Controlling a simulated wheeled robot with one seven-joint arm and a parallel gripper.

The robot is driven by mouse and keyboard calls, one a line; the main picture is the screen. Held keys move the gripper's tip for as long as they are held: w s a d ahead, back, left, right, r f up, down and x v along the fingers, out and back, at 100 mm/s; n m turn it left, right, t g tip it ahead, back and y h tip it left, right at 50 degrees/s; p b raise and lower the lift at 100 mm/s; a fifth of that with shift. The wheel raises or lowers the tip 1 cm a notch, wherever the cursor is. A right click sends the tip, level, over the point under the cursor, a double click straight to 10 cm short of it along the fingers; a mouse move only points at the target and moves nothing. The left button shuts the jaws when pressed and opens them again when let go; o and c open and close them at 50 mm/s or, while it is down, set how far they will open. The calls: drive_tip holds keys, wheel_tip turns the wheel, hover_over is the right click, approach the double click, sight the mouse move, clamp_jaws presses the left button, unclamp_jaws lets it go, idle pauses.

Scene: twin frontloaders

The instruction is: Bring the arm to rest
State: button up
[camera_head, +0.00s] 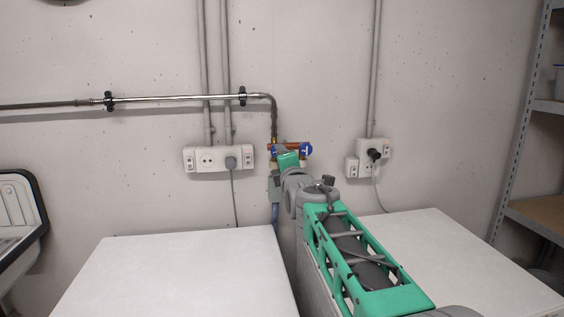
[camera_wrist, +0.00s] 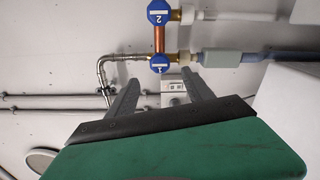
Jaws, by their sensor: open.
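My gripper (camera_wrist: 160,80) shows in the wrist view with its two dark fingers spread apart and nothing between them. Its fingers point toward the wall pipework, below the blue valve knob marked 1 (camera_wrist: 160,62) in the picture. A second blue knob marked 2 (camera_wrist: 159,12) is above it, joined by a copper pipe (camera_wrist: 159,38). In the head view my green and grey arm (camera_head: 350,255) reaches forward between two white machine tops. Its end is in front of the valves and partly covers them; the fingers cannot be made out there.
The left white top (camera_head: 180,275) and the right white top (camera_head: 440,250) are bare. Wall sockets (camera_head: 218,159) and more sockets (camera_head: 367,158) with plugged cables flank the valves. A metal pipe (camera_head: 170,98) runs along the wall. A shelf rack (camera_head: 535,215) stands right, a sink (camera_head: 15,215) left.

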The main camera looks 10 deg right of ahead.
drive_tip(key=shift+s, duration=0.1)
drive_tip(key=s+f+m+g+p, duration=0.5)
drive_tip(key=s+f+m, duration=0.1)
drive_tip(key=s, duration=0.7)
drive_tip(key=s+f+m+g+p, duration=0.4)
drive_tip(key=s+m, duration=0.3)
drive_tip(key=s, duration=0.7)
drive_tip(key=s+f+m+g+p, duration=0.5)
drive_tip(key=s+f+m, duration=0.2)
drive_tip(key=s, duration=0.6)
drive_tip(key=shift+s+f+g+p, duration=0.25)
drive_tip(key=shift+f+g+p, duration=0.05)
drive_tip(key=shift+g+p, duration=0.1)
drive_tip(key=shift+a, duration=0.1)
drive_tip(key=shift+c, duration=0.4)
